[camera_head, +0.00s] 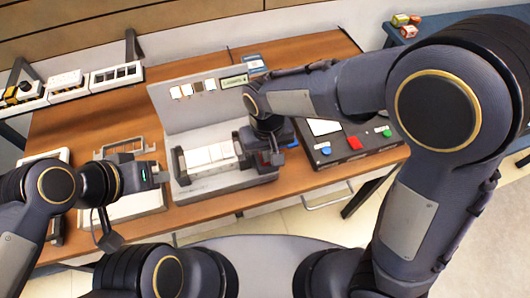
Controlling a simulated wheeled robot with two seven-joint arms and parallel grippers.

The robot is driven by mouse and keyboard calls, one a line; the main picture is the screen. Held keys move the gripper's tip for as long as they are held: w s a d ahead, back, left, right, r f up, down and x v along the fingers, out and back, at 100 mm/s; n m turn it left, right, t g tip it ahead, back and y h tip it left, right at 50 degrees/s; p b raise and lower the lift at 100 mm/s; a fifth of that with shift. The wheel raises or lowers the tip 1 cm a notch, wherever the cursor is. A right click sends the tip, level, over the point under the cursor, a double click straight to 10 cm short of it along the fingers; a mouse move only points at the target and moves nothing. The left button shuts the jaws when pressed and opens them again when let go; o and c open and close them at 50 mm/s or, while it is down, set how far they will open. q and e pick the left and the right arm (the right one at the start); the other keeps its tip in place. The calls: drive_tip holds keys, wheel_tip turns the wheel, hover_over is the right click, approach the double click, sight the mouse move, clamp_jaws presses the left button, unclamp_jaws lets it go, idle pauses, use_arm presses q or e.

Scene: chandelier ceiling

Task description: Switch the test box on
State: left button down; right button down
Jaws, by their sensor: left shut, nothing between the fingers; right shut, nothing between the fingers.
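A black box (345,158) with a red button (355,143), a green button (387,133), a blue button (326,150) and a white panel lies at the right of the table. A light grey fixture (200,119) with a tall back panel, small switches and a display stands in the middle. I cannot tell for certain which of the two is the test box. My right gripper (277,157) is shut and empty, between the fixture's right end and the black box; contact is unclear. My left gripper (109,240) is shut and empty, at the table's front left.
White trays (92,81) with parts stand at the back left. A pale tray (137,207) lies beside my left gripper. A blue table (448,24) with small coloured blocks (405,24) is at the back right. My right arm hides part of the wooden table (303,50).

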wheel_tip(320, 180, up, 7)
drive_tip(key=p, duration=0.5)
drive_tip(key=shift+f, duration=0.15)
idle(0.4)
drive_tip(key=s+d+r+m+t+y, duration=0.1)
drive_tip(key=d+r+y, duration=0.1)
drive_tip(key=d+r, duration=0.3)
drive_tip(key=s+d+r+m+y, duration=0.1)
drive_tip(key=s+d+r+y, duration=0.1)
drive_tip(key=d, duration=0.5)
drive_tip(key=s+d+r+m+t, duration=0.2)
drive_tip(key=s+d+m+t, duration=0.1)
drive_tip(key=s+d, duration=0.5)
drive_tip(key=shift+s+d+r+t, duration=0.3)
drive_tip(key=shift+s+r+t, duration=0.1)
drive_tip(key=shift+t, duration=0.4)
